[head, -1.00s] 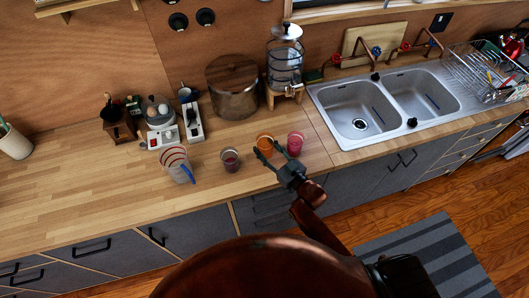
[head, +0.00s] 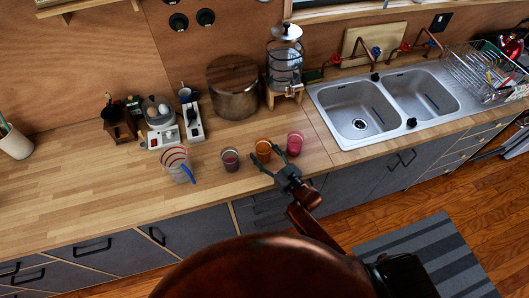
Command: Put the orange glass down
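The orange glass (head: 263,150) stands upright on the wooden counter near its front edge, between a dark purple glass (head: 230,160) on its left and a pink-red glass (head: 295,143) on its right. My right gripper (head: 265,156) is at the front side of the orange glass. Its two fingers are spread apart, one toward each side of the glass, and look open. I cannot tell whether a fingertip still touches it. My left gripper is not in view.
A measuring jug (head: 178,165) with red stripes and a blue handle stands to the left. A wooden-lidded pot (head: 232,88) and a glass dispenser (head: 285,65) stand behind. A double sink (head: 385,100) is at the right. The left counter is mostly clear.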

